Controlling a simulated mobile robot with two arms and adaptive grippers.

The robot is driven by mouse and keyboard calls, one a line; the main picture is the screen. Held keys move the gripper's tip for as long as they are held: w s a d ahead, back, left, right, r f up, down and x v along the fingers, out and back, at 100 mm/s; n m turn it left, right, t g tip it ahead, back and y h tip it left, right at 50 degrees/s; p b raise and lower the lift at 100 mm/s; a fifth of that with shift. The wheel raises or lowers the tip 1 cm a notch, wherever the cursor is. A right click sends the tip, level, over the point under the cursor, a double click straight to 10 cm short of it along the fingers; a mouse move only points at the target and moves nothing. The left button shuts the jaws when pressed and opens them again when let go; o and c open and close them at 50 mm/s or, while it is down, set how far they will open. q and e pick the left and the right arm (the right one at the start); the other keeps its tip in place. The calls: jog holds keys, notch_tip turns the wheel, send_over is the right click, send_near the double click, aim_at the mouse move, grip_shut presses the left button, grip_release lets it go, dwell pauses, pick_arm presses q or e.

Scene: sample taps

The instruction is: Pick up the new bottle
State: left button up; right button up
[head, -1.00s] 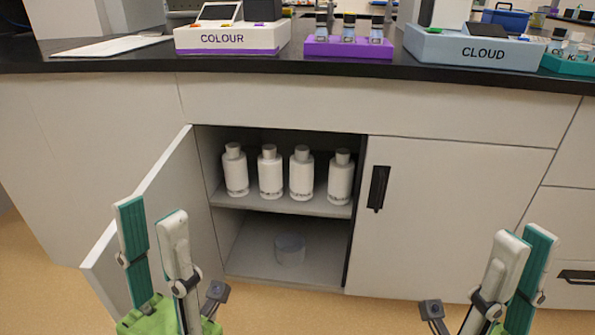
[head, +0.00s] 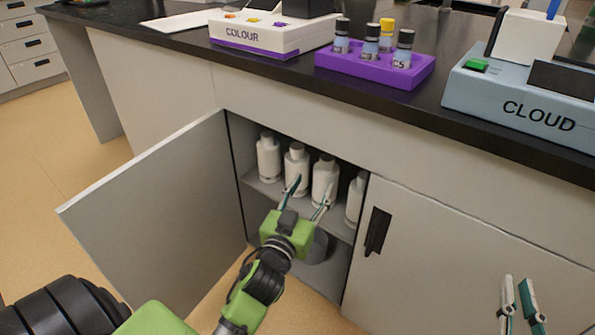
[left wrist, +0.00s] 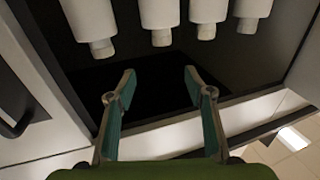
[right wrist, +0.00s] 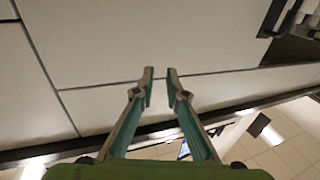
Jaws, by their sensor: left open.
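Several white bottles with pale caps stand in a row on the upper shelf of the open cupboard: the far-left one (head: 268,158), one beside it (head: 295,160), a third (head: 325,177) and one partly hidden by the cupboard's right edge (head: 354,200). I cannot tell which is the new bottle. My left gripper (head: 310,193) is open and empty in front of the middle bottles. In the left wrist view the bottles hang upside down, such as this one (left wrist: 160,12), apart from the fingers (left wrist: 159,74). My right gripper (head: 519,290) is partly open and empty before the closed door.
The open cupboard door (head: 150,210) stands to the left of my left arm. A round container (head: 318,246) is on the lower shelf, partly hidden. On the counter are the COLOUR box (head: 262,42), a purple vial rack (head: 365,70) and the CLOUD box (head: 500,95).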

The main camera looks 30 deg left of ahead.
aim_at(296, 152)
pick_arm(q)
jog(key=w+a+y, duration=0.1)
jog(key=w+a, duration=0.2)
jog(key=w+a+f+n+g+y, duration=0.1)
jog(key=w+a, duration=0.1)
jog(key=a, duration=0.2)
jog(key=w+a+f+n+y, duration=0.1)
jog(key=w+a, duration=0.2)
jog(key=a, duration=0.1)
jog(key=shift+w+g, duration=0.3)
jog(key=shift+w, duration=0.05)
jog(key=shift+w+a+r+b, duration=0.1)
jog(key=shift+w+a+b, duration=0.1)
jog(key=shift+w+b, duration=0.3)
jog(key=x, duration=0.4)
jog(key=shift+w+a+b, duration=0.1)
jog(key=shift+w+b, duration=0.25)
jog(key=shift+b, duration=0.05)
jog(key=shift+r, duration=0.1)
grip_shut()
pick_arm(e)
jog(key=s+r+t+y, duration=0.1)
jog(key=s+r+t, duration=0.2)
jog(key=r, duration=0.8)
jog(key=t, duration=0.2)
jog(key=shift+s+a+r+t+y, duration=0.2)
jog(key=shift+r+t+y, duration=0.1)
jog(key=shift+t+y, duration=0.1)
